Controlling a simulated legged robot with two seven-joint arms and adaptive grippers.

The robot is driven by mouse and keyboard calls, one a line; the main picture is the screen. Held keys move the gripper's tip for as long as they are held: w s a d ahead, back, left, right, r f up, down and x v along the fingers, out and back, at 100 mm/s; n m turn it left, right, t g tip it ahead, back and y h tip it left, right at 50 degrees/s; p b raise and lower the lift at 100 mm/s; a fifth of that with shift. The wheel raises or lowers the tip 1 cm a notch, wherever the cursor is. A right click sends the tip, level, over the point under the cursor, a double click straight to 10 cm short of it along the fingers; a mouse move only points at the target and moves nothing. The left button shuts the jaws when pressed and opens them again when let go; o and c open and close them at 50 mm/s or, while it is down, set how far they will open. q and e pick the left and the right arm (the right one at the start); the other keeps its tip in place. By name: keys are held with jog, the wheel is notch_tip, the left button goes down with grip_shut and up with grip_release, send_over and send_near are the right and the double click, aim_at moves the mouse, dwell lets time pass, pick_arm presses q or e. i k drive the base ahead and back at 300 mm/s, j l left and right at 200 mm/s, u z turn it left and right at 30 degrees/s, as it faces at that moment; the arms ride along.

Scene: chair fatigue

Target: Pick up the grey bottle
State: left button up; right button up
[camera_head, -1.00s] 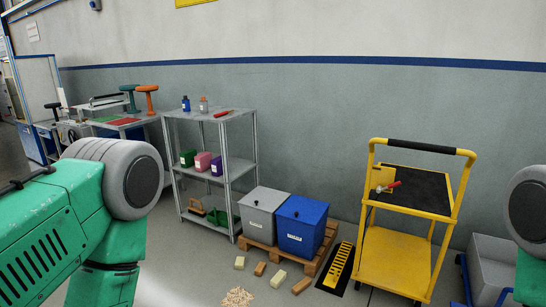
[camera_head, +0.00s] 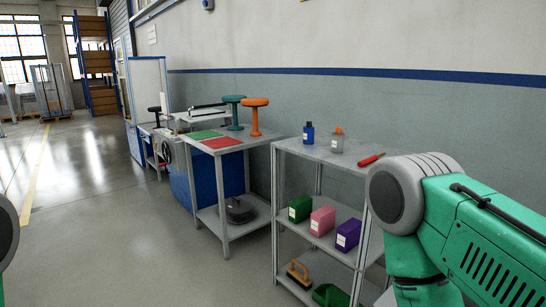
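The grey bottle (camera_head: 338,141), with an orange cap and a light label, stands upright on the top shelf of a metal rack (camera_head: 318,150). A blue bottle (camera_head: 308,133) stands upright to its left, apart from it. My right arm reaches in from the right, in front of part of the rack, but its gripper is out of the picture. Neither gripper is in view.
A red-handled tool (camera_head: 371,160) lies right of the bottles. Green, pink (camera_head: 322,220) and purple boxes stand on the middle shelf. A workbench (camera_head: 215,143) with two stools (camera_head: 256,115) stands left of the rack. Open floor (camera_head: 90,230) lies at the left.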

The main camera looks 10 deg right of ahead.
aim_at(338, 141)
jog(key=i+j+z, duration=0.15)
jog(key=i, duration=0.25)
jog(key=i+j+z, duration=0.2)
jog(key=i, duration=0.15)
jog(key=i+j+z, duration=0.15)
jog(key=i, duration=0.25)
